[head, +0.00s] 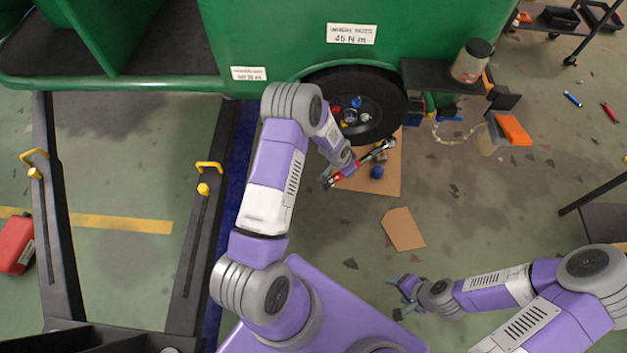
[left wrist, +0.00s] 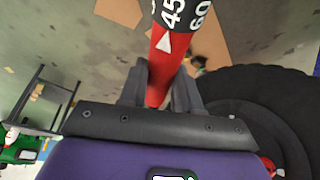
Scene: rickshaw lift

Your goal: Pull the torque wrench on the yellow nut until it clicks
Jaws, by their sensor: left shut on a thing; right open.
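The torque wrench has a red handle (head: 343,177) and a metal head (head: 386,146). My left gripper (head: 346,170) is shut on the handle. In the left wrist view the red handle (left wrist: 163,60) runs between the finger pads, with a black scale reading 45 and 60 and a white triangle. The wheel (head: 385,98) carries coloured nuts at its hub; a small yellow nut (head: 343,125) shows at the hub's lower left. The wrench head appears below and right of the hub, apart from the yellow nut. My right gripper (head: 404,298) is open and empty over the floor, lower right.
The green rickshaw (head: 280,40) has a sign reading 45 N m (head: 351,34). A cardboard sheet (head: 385,185) lies under the wheel, with a blue part (head: 377,172) on it. A jar (head: 472,62) stands on a side shelf. A lift rail (head: 205,215) runs at left. Floor between the arms is mostly clear.

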